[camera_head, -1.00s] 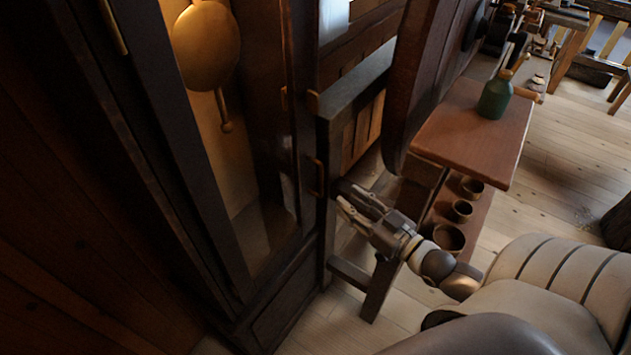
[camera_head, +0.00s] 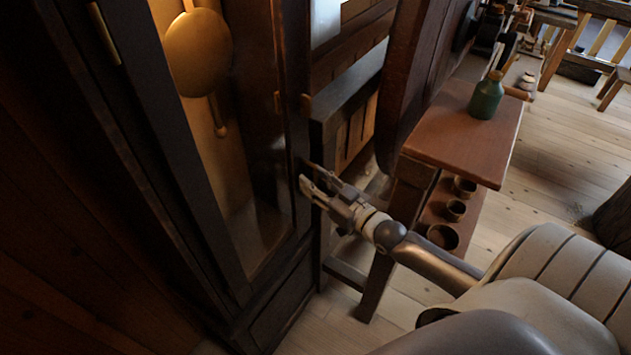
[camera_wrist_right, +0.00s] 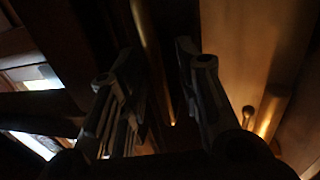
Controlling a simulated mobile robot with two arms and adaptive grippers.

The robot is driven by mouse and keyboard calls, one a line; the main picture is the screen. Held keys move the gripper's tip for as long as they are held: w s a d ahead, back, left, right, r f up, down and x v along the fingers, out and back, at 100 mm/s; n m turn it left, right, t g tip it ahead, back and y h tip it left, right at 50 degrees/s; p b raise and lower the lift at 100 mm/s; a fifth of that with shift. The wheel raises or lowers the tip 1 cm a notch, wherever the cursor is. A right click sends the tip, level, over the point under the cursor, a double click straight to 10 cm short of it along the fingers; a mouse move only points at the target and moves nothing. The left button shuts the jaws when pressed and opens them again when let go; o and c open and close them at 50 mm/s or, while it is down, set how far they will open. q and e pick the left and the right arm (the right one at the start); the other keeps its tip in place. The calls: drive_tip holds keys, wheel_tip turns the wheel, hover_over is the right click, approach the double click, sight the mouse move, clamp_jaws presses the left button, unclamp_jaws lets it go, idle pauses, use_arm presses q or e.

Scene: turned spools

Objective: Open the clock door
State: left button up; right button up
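The tall clock has a dark-framed glass door (camera_head: 297,125) at the left of the head view, and the door looks closed. Behind the glass hangs the brass pendulum (camera_head: 198,55). My right gripper (camera_head: 307,174) is at the door's right edge, where its fingertips cover the small brass handle in the head view. In the wrist view a brass bar, apparently the handle (camera_wrist_right: 147,50), lies between the two parted fingers. The gripper looks open around it; contact cannot be made out. My left gripper is out of view.
A reddish-brown bench (camera_head: 455,135) with a green bottle (camera_head: 486,97) stands right of my gripper. Several small bowls (camera_head: 455,210) sit on its lower shelf. A dark-topped wooden piece (camera_head: 350,95) stands close beside the clock. Open floor (camera_head: 570,150) lies to the right.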

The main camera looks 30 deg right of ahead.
clamp_jaws()
drive_tip(key=shift+s, duration=0.1)
idle(0.3)
